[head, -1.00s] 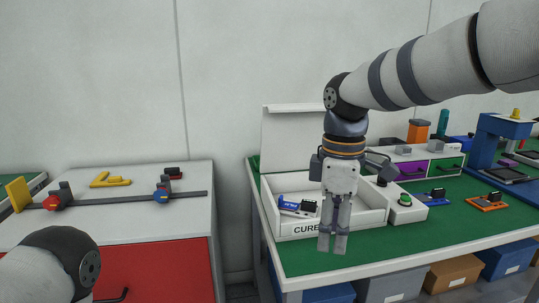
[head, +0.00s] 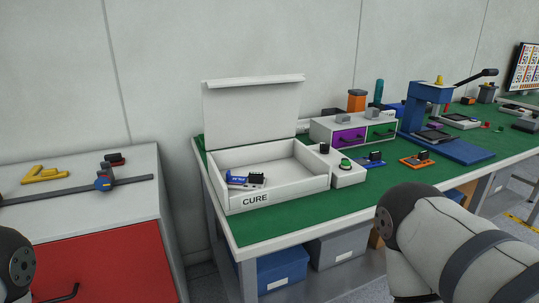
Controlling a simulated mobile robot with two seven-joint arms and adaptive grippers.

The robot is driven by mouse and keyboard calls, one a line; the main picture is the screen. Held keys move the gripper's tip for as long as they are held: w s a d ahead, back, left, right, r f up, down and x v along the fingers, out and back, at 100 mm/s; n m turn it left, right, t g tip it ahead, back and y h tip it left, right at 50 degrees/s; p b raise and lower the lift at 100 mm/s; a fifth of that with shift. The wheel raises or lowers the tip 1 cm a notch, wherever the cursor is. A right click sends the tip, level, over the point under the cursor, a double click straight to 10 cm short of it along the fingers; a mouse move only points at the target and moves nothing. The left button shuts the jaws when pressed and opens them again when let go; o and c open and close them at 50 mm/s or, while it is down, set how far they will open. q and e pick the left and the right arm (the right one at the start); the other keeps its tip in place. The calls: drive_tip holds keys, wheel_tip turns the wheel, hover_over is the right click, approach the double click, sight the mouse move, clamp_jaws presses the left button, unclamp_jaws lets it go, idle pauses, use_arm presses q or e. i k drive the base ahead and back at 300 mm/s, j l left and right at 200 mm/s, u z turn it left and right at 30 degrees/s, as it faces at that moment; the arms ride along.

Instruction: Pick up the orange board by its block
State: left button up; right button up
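The orange board (head: 413,161) lies flat on the green bench mat, right of a blue board. A small black block (head: 423,155) stands on top of it. My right arm comes in from the lower right, in front of the bench and below the board, but its gripper is out of the picture. Only a joint of my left arm shows at the lower left edge; its gripper is also out of the picture.
A blue board (head: 371,163) lies left of the orange one. The open white CURE box (head: 290,195) holds another board. A blue press (head: 440,145) stands behind on the right. A red-fronted cabinet (head: 100,255) is at left.

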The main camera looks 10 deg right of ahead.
sight(421, 160)
drive_tip(key=z, duration=1.4)
